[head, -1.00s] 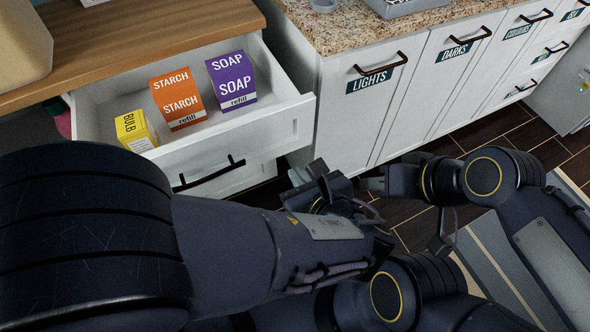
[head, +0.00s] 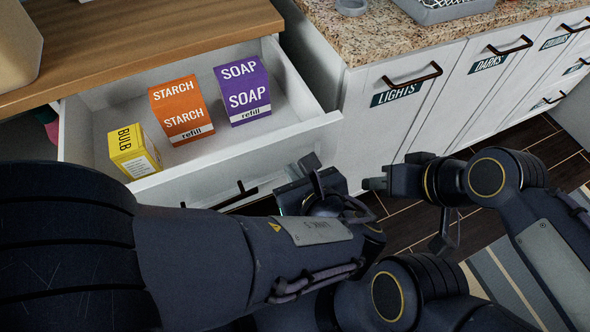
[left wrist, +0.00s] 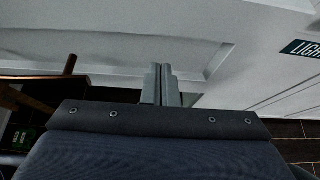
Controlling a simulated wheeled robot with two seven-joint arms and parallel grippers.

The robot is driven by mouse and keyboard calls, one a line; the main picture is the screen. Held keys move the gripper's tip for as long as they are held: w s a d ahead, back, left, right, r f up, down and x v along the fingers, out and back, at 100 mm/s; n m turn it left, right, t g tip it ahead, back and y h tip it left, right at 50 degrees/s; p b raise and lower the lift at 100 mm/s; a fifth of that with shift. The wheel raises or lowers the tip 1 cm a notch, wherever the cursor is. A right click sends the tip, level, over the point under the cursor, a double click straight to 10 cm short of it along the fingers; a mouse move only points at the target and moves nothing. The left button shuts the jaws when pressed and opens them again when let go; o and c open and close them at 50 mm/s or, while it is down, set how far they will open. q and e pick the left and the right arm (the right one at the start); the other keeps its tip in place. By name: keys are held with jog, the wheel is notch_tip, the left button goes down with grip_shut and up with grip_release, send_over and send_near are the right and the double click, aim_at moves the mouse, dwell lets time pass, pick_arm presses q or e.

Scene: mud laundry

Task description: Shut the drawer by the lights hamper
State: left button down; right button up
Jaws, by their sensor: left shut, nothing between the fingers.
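The drawer (head: 235,150) by the lights hamper (head: 372,120) stands open under the wooden top in the head view. It holds a yellow bulb box (head: 134,152), an orange starch box (head: 181,111) and a purple soap box (head: 242,90). My left gripper (head: 312,172) is just in front of the drawer front's right part. In the left wrist view its fingers (left wrist: 160,84) are together and empty, pointing at the white front panel (left wrist: 110,48); I cannot tell whether they touch. My right gripper (head: 393,170) is in front of the lights hamper, its finger opening unclear.
A dark bar handle (head: 228,196) shows low on the drawer's side of the cabinet, partly hidden by my left arm. The darks hamper (head: 488,66) and others line the right. A granite counter (head: 400,30) is above them. Dark floor (head: 400,226) and a striped rug (head: 500,285) lie below.

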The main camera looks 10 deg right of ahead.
pick_arm(q)
jog(key=shift+w, duration=0.1)
jog(key=w+a, duration=0.2)
jog(key=w, duration=0.7)
jog(key=w+a, duration=0.2)
jog(key=w, duration=0.8)
jog(key=w+a+p, duration=0.1)
jog(key=w+a, duration=0.2)
jog(key=w, duration=0.6)
jog(key=shift+w, duration=0.4)
jog(key=shift+w+a+r, duration=0.1)
jog(key=shift+a+r, duration=0.05)
jog(key=shift+r, duration=0.1)
